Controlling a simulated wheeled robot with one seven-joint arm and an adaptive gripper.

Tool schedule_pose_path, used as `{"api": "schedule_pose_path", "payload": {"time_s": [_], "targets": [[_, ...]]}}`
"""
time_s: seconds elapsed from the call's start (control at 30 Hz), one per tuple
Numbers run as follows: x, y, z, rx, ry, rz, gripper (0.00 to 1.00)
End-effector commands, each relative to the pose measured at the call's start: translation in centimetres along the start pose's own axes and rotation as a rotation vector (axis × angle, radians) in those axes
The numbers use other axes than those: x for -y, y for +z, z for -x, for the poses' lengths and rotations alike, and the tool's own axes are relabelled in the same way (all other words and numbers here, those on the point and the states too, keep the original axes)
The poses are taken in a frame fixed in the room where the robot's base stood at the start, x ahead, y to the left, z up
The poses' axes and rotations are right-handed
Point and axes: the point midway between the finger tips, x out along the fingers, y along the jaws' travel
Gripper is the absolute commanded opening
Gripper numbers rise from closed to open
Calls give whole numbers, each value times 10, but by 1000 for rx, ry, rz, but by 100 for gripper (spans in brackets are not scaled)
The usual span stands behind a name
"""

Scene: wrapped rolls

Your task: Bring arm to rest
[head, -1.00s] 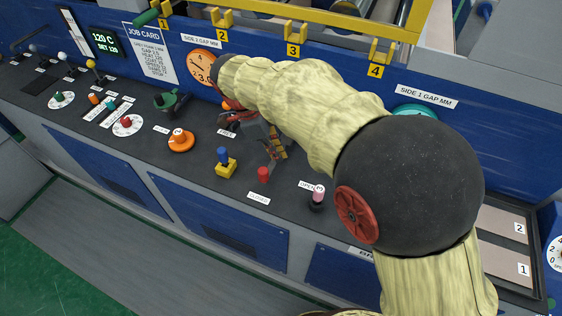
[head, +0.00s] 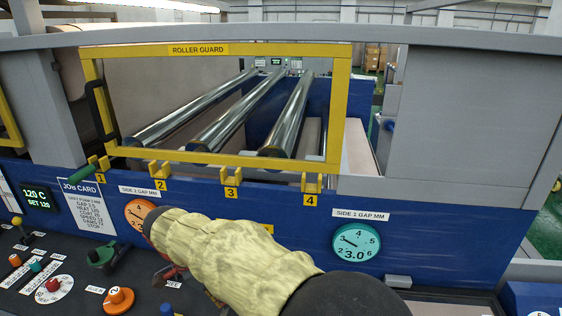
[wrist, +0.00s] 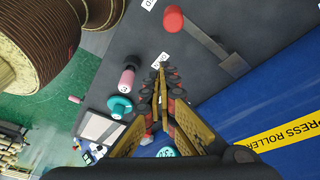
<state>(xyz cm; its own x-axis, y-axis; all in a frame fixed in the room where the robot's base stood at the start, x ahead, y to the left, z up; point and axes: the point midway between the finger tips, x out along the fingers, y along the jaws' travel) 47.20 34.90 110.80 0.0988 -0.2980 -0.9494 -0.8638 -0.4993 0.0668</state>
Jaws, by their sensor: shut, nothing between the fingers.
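My gripper (wrist: 163,76) shows in the wrist view with its two fingers together and nothing between them. It hangs over the dark control panel (wrist: 140,40), near a red-knobbed lever (wrist: 173,18) and a pink knob (wrist: 127,78). I cannot tell its exact height above the panel. In the head view my arm in its pale yellow cover (head: 235,255) reaches from the bottom right over the panel. It hides most of the gripper and the middle of the panel there.
A yellow roller guard frame (head: 340,105) stands before shiny rollers (head: 235,110). The blue front carries an orange dial (head: 138,213) and a teal dial (head: 357,243). An orange knob (head: 118,300) and a green-handled control (head: 103,256) stand on the panel left of my arm.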

Motion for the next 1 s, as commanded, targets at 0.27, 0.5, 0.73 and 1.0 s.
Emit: {"api": "schedule_pose_path", "payload": {"time_s": [0.27,0.5,0.73,1.0], "targets": [[-33,16,-30,69,-12,636,0],[-89,-29,-24,126,-131,1072,0],[-166,-99,-16,93,-304,1314,0],[-257,-160,-16,-30,-434,1272,0]]}}
